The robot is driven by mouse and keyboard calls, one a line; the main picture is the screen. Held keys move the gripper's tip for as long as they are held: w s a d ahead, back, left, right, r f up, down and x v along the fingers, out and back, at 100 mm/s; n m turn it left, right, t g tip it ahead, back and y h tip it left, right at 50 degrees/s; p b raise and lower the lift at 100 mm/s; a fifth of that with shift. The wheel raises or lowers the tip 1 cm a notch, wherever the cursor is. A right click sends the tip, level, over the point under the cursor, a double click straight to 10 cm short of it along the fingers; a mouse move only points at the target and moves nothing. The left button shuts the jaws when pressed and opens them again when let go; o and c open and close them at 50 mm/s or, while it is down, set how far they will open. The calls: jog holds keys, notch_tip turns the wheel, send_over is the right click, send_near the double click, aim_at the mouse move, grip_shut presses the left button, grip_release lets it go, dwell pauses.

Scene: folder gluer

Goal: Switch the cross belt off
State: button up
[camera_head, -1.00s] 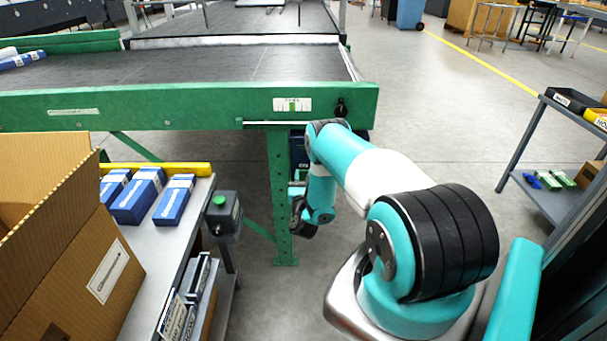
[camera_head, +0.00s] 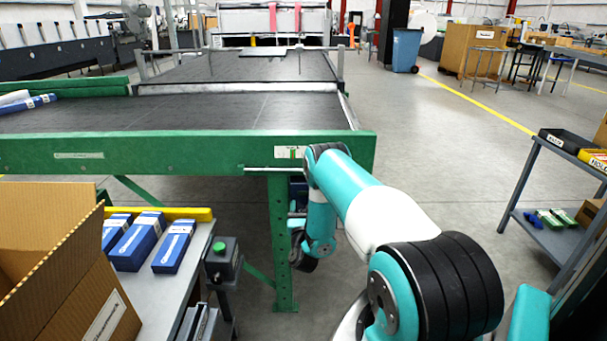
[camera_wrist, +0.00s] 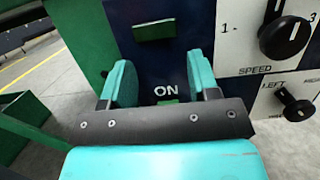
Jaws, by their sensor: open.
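The wrist view shows a dark blue control panel (camera_wrist: 175,55) with a white "ON" label (camera_wrist: 166,91). A green block-like piece (camera_wrist: 155,30) sits above the label, and a bit of green shows below it, mostly hidden by my gripper. My gripper (camera_wrist: 161,75) is open and empty, its two teal fingers pointing at the panel on either side of the label. I cannot tell whether the fingers touch it. In the head view the cross belt (camera_head: 200,115) lies behind a green frame rail (camera_head: 130,150); my arm reaches under the rail, and my gripper is hidden there.
Right of the label are a SPEED knob (camera_wrist: 284,38) and a second knob (camera_wrist: 297,105) marked LEFT. A bench with blue cartons (camera_head: 172,247), an open cardboard box (camera_head: 75,270) and a green-button box (camera_head: 222,257) stand left. A shelf cart (camera_head: 550,225) stands right, with clear floor between.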

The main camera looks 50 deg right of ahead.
notch_tip(320, 180, up, 14)
jog(key=p, duration=0.1)
dwell(0.6)
